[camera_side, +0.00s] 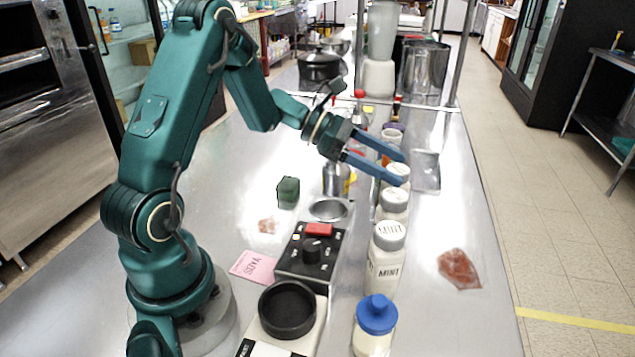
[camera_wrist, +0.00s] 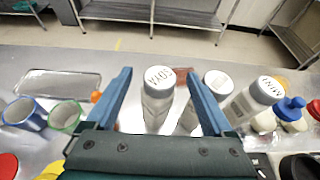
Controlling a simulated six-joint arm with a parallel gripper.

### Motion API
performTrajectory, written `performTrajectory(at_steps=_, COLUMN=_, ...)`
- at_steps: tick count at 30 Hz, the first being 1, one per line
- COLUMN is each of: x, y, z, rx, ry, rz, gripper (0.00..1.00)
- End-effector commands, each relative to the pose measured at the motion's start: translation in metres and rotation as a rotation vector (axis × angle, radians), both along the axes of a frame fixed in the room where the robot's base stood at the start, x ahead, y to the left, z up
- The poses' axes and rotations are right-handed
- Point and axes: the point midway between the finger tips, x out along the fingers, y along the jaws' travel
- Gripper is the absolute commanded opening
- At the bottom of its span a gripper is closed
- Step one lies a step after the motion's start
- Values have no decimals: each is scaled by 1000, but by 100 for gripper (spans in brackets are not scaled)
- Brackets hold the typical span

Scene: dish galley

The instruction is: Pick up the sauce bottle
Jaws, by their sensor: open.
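My gripper (camera_side: 404,170) is open, with its blue fingers reaching over a row of containers on the steel counter. A white-capped bottle (camera_wrist: 158,90) whose lid seems to read SOYA stands between the fingers in the wrist view, apart from both. It also shows beside the fingertips in the side view (camera_side: 398,170), partly hidden. Two slim bottles with red tips, one at left (camera_side: 360,110) and one at right (camera_side: 397,108), stand behind my gripper. No label names a sauce bottle for certain, so I cannot tell which one it is.
A white-capped bottle (camera_side: 394,201), a MINT bottle (camera_side: 386,265) and a blue-capped bottle (camera_side: 376,318) stand nearer in the row. A metal tray (camera_side: 426,175) lies right of my gripper. A control box (camera_side: 310,255) and green block (camera_side: 288,192) are left. The right counter strip is mostly clear.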

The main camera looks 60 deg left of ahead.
Motion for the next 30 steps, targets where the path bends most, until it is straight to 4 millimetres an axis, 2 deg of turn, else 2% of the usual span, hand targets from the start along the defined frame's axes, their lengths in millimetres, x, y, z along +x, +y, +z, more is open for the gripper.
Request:
performTrajectory(at_steps=5, x=4, y=-5, z=-13, rx=1, ry=0, rz=-4, gripper=87)
performTrajectory(at_steps=16, x=30, y=-32, z=-27, rx=3, ry=-2, rz=-6, gripper=87)
performTrajectory(at_steps=26, x=33, y=-34, z=-29, rx=4, ry=-2, rz=-3, gripper=87)
performTrajectory(at_steps=30, x=33, y=-34, z=-28, rx=4, ry=-2, rz=-3, gripper=33)
